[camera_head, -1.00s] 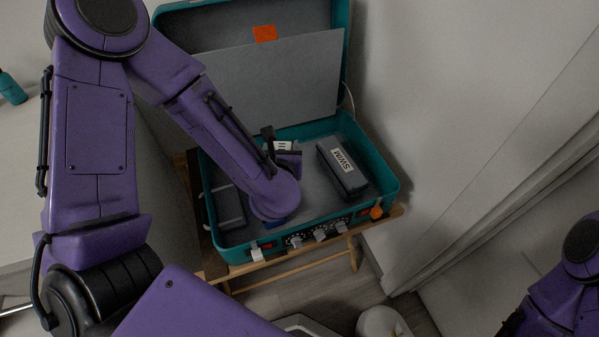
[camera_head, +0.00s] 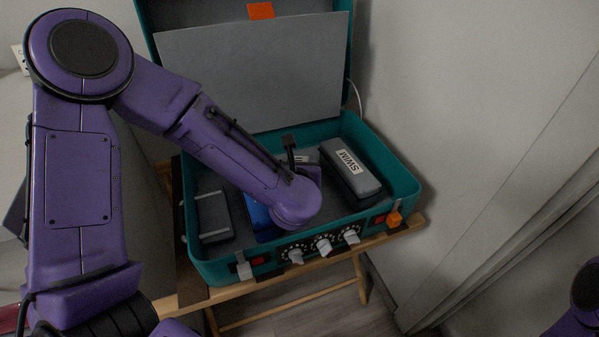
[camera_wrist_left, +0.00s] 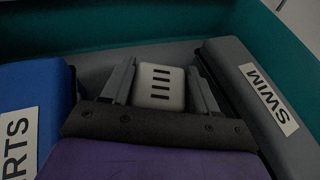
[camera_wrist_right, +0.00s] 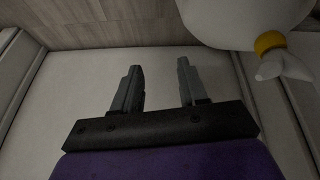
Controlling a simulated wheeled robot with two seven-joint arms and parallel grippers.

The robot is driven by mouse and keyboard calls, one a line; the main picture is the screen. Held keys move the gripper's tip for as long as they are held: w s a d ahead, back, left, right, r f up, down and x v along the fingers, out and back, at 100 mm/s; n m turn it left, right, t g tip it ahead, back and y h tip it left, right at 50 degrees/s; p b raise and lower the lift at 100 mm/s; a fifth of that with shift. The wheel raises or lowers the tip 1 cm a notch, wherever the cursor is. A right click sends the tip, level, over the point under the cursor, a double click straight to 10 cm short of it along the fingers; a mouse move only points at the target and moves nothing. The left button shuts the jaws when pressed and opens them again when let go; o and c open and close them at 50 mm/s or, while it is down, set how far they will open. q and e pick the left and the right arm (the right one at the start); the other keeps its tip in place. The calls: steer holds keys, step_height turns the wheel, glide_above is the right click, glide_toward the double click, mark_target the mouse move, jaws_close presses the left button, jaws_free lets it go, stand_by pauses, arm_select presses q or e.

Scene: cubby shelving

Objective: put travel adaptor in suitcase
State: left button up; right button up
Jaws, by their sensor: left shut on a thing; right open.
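The travel adaptor (camera_wrist_left: 160,87) is a small white block with dark slots. In the left wrist view it sits between the two fingers of my left gripper (camera_wrist_left: 162,85), which is shut on it. In the head view the left gripper (camera_head: 300,162) is inside the open teal suitcase (camera_head: 405,183), between a blue case and a grey case, and the arm mostly hides the adaptor. I cannot tell whether the adaptor touches the suitcase floor. My right gripper (camera_wrist_right: 160,85) is open and empty, away from the suitcase.
In the suitcase are a grey SWIM case (camera_head: 365,183) at right, a blue case (camera_head: 262,222) and a dark grey case (camera_head: 213,220) at left. The suitcase rests on a wooden stand (camera_head: 362,282). A white object with a yellow band (camera_wrist_right: 268,42) is near the right gripper.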

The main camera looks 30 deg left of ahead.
arm_select(q)
steer(key=shift+r, duration=0.1)
steer(key=shift+f+b, duration=0.45)
steer(key=shift+f, duration=0.2)
steer(key=o, duration=0.9)
steer(key=shift+s, duration=0.1)
steer(key=shift+o, duration=0.9)
steer(key=shift+s+f, duration=0.1)
steer(key=shift+f, duration=0.1)
steer(key=shift+r, duration=0.1)
steer(key=shift+s+d+r+p, duration=0.15)
steer(key=shift+s+r+p, duration=0.05)
steer(key=shift+r+p, duration=0.6)
steer(key=p+v, duration=1)
steer(key=v, duration=0.1)
